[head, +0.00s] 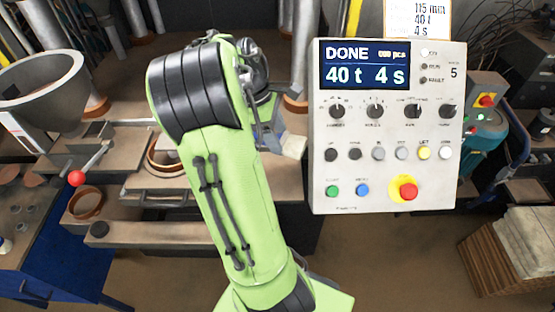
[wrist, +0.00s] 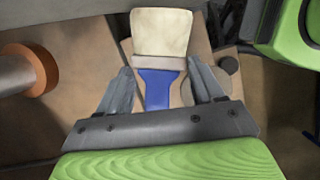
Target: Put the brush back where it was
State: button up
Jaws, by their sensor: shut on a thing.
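The brush (wrist: 160,45) has pale bristles, a metal band and a blue handle. In the wrist view it points away from my gripper (wrist: 160,85), bristles at the far end. The two grey fingers stand on either side of the blue handle, and the gripper is shut on it. Brown surface shows beneath the brush; whether the brush touches it I cannot tell. In the head view my green arm hides most of the gripper, and a pale patch that looks like the bristles (head: 293,146) shows right of the arm.
A control panel (head: 388,125) reading "DONE 40 t 4 s" stands right of my arm. A metal hopper (head: 40,90) and a lever with a red ball (head: 77,178) are at left. Stacked boards (head: 510,250) lie lower right.

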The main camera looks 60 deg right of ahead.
aim_at(259, 138)
notch_tip(259, 138, down, 5)
jog(key=shift+w+r+b, duration=0.15)
jog(key=shift+r+b, duration=0.05)
jog(key=shift+b, duration=0.35)
notch_tip(259, 138, down, 5)
jog(key=shift+d+f+b, duration=0.1)
jog(key=shift+b, duration=0.45)
jog(key=shift+s, duration=0.2)
jog(key=o, duration=1.3)
jog(key=shift+f, duration=0.1)
jog(key=shift+c, duration=0.2)
jog(key=p+v, duration=0.3)
jog(key=v, duration=0.9)
jog(key=shift+w+r+p, duration=0.1)
jog(key=shift+r+p, duration=0.1)
jog(key=shift+p, duration=0.1)
